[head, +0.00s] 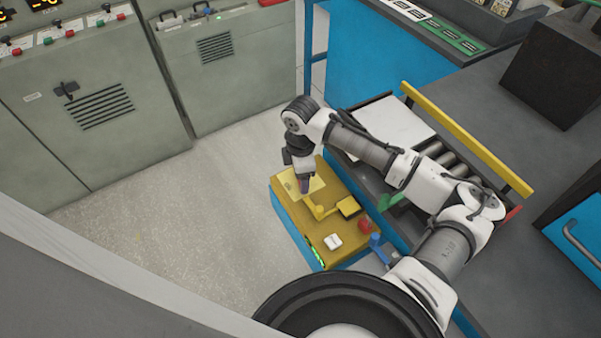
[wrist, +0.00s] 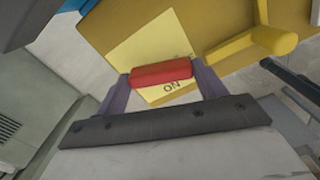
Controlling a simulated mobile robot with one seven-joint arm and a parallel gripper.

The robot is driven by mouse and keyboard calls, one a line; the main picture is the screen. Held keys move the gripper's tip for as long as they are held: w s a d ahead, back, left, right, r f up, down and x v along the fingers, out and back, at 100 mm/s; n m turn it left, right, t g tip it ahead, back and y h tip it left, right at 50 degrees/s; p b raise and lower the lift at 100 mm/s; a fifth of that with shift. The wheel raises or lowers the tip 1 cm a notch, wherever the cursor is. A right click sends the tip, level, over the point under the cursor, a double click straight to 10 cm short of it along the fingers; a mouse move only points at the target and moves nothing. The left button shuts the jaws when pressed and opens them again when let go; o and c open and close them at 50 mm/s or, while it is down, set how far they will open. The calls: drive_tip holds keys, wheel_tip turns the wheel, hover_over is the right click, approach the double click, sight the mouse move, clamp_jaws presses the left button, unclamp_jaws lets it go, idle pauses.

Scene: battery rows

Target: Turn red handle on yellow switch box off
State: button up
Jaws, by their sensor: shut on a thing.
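The yellow switch box (head: 287,207) has a yellow top and blue sides and stands below my arm in the head view. Its yellow top also shows in the wrist view (wrist: 213,20). A pale yellow label plate (head: 318,186) lies on its far end. In the wrist view the red handle (wrist: 165,74) lies between my two purple-grey fingers, in front of the plate (wrist: 150,45). My gripper (head: 304,186) points down at the plate and is shut on the red handle. In the head view the gripper hides the handle.
On the box top are a yellow lever (head: 326,212), a white switch (head: 332,242) and a red knob (head: 365,226). A blue lever (head: 376,243) stands beside it. A roller conveyor with a yellow rail (head: 465,138) is at right. Grey cabinets (head: 95,110) stand at left, with bare floor between.

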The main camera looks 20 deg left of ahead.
drive_tip(key=shift+w+n+b, duration=0.1)
drive_tip(key=shift+n+b, duration=0.55)
drive_tip(key=shift+n, duration=1.15)
drive_tip(key=o, duration=1)
drive_tip(key=shift+d, duration=0.1)
wheel_tip(320, 180, up, 14)
drive_tip(key=b, duration=0.2)
drive_tip(key=shift+b, duration=0.35)
drive_tip(key=shift+f, duration=0.1)
